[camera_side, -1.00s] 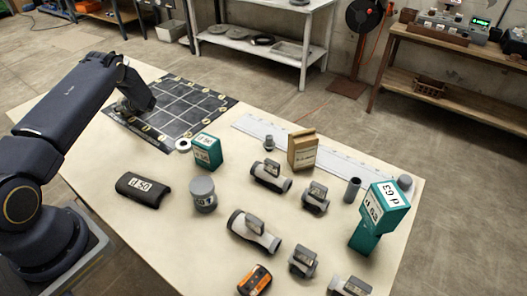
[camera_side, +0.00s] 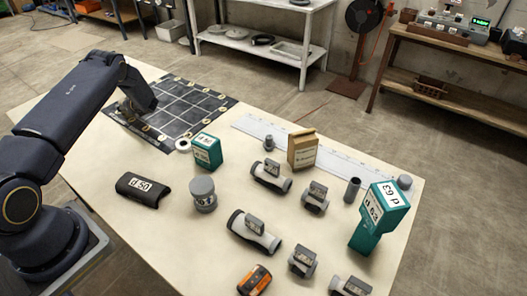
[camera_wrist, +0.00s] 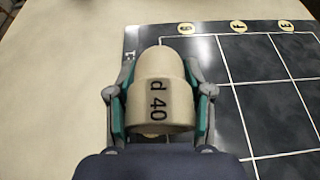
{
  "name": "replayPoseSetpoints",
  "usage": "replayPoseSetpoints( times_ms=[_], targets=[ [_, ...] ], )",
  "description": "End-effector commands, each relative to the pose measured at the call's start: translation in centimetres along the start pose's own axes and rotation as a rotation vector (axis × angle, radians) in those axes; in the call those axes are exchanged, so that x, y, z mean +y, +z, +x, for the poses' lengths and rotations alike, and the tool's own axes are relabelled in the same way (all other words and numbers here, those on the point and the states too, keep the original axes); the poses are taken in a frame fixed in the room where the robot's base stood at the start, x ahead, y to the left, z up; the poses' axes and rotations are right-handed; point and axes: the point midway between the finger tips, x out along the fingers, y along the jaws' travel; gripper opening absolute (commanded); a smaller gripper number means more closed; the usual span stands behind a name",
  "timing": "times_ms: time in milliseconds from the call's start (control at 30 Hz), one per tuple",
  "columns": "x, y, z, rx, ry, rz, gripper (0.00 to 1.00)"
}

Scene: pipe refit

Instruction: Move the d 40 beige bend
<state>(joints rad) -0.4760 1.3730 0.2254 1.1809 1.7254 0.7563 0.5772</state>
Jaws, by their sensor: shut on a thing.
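The beige bend (camera_wrist: 160,88), marked "d 40", is between the two fingers of my gripper (camera_wrist: 160,105) in the wrist view. My gripper is shut on it, with a finger touching each side. Bend and gripper are at the left edge of the black grid mat (camera_wrist: 270,95), close to its lettered corner. In the side view my gripper (camera_side: 128,112) is low over the left part of the mat (camera_side: 185,100). My wrist hides the bend there. I cannot tell whether the bend touches the mat.
A white ring (camera_side: 183,145) lies at the mat's front edge. Teal "d" fittings (camera_side: 208,152) (camera_side: 372,225), a black "d 50" piece (camera_side: 143,188), a grey cylinder (camera_side: 203,195) and a cardboard box (camera_side: 302,149) stand right and in front. The mat's middle is clear.

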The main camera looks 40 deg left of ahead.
Motion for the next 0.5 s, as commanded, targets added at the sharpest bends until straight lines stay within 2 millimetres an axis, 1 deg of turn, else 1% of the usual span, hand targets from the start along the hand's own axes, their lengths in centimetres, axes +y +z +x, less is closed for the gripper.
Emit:
replayPoseSetpoints(
  times_ms=[500],
  targets=[
    [-0.4, -2.4, -5.7, 0.002, -0.002, 0.002, 0.14]
  ],
)
